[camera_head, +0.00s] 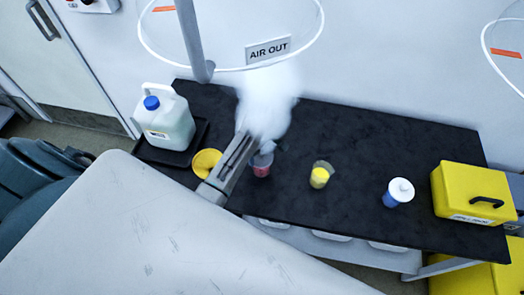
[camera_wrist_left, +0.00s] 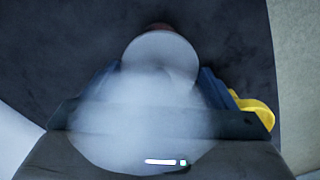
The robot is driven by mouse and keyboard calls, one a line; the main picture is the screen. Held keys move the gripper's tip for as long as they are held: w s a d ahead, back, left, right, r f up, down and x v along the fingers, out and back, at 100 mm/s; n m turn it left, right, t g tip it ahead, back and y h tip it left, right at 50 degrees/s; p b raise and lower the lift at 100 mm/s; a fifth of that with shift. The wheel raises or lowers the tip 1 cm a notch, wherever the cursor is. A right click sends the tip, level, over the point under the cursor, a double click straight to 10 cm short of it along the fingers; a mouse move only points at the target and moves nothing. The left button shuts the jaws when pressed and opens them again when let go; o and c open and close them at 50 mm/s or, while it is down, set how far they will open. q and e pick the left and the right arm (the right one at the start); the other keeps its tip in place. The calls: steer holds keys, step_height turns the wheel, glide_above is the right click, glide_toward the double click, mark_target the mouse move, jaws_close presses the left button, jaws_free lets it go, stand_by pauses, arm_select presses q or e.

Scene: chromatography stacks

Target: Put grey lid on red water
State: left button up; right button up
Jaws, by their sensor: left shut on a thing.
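The beaker with red liquid (camera_head: 261,169) stands on the black bench in the head view, just under my left gripper (camera_head: 264,150). The gripper points down and is shut on a pale grey round piece, which looks like the grey lid (camera_wrist_left: 160,50) in the left wrist view. In that view a small reddish-brown edge shows beyond the lid. The lid is over or at the beaker's mouth; I cannot tell whether they touch. A white blur hides part of my wrist and the lid's near side. My right gripper is out of view.
On the black bench (camera_head: 350,225) stand a yellow-liquid beaker (camera_head: 320,177), a blue container with a white lid (camera_head: 398,192) and a yellow case (camera_head: 474,194) to the right. A yellow bowl (camera_head: 207,162) and a white jug (camera_head: 165,125) are to the left.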

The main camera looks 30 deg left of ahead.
arm_select(q)
steer(key=shift+f, duration=0.1)
steer(key=o, duration=0.9)
steer(key=shift+o, duration=0.2)
steer(key=shift+r, duration=3.5)
